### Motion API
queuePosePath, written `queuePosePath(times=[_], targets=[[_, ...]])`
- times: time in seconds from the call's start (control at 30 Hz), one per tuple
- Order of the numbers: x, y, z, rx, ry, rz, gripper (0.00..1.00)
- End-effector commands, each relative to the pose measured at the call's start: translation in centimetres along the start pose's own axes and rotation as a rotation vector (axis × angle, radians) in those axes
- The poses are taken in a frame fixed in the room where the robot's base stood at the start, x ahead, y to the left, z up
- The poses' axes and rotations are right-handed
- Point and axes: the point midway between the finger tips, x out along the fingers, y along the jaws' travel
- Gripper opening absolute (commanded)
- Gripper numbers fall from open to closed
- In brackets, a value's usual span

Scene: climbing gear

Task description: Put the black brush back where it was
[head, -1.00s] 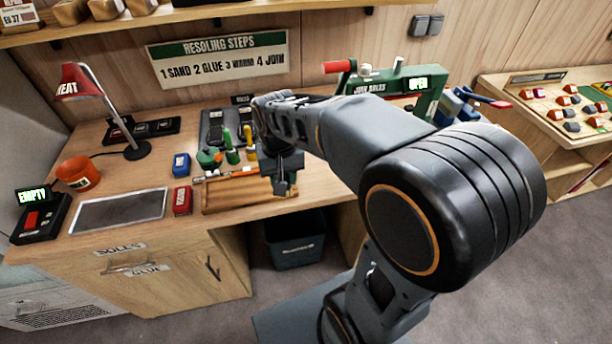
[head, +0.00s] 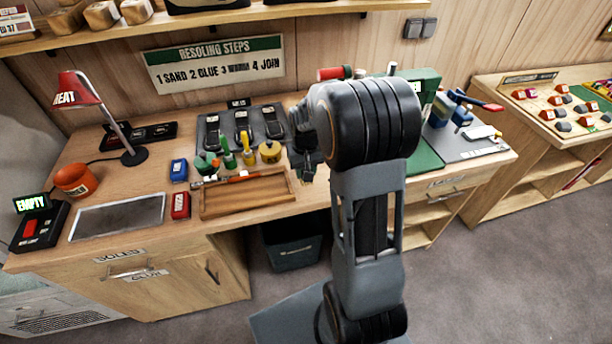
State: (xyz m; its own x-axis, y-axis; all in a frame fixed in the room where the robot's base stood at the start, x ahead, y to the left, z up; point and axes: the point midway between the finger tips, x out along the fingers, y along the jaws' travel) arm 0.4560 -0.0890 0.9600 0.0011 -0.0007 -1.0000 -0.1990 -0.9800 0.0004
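I cannot make out the black brush for certain in the head view. A wooden tray (head: 248,201) lies at the front of the bench, with a thin tool with orange and red parts (head: 240,179) along its back edge. Behind it stand small green and yellow pots, among them a green one (head: 206,163) and a yellow one (head: 269,152), some with upright handles. My gripper (head: 307,170) is dark and points down just right of the tray. My own arm partly covers it, and the fingers are too small and dark to show whether they hold anything.
A black mat with several dark soles (head: 241,118) lies behind the pots. A red box (head: 180,205) and a blue box (head: 179,169) stand left of the tray. A red heat lamp (head: 78,88) and an orange pot (head: 76,180) are farther left. A green press (head: 421,85) stands right.

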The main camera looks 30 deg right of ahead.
Motion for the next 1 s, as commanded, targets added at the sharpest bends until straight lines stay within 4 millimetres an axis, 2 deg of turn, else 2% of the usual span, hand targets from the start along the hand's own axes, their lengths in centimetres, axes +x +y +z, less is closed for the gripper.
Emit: queuePosePath(times=[0.3, 0.77, 0.8, 1.0], targets=[[3.4, 0.3, -0.3, 0.000, -0.003, 0.000, 0.08], [4.1, 0.3, -0.3, 0.000, -0.001, 0.000, 0.08], [4.0, 0.3, -0.3, 0.000, -0.001, 0.000, 0.35], [4.0, 0.3, -0.3, 0.000, -0.001, 0.000, 0.55]])
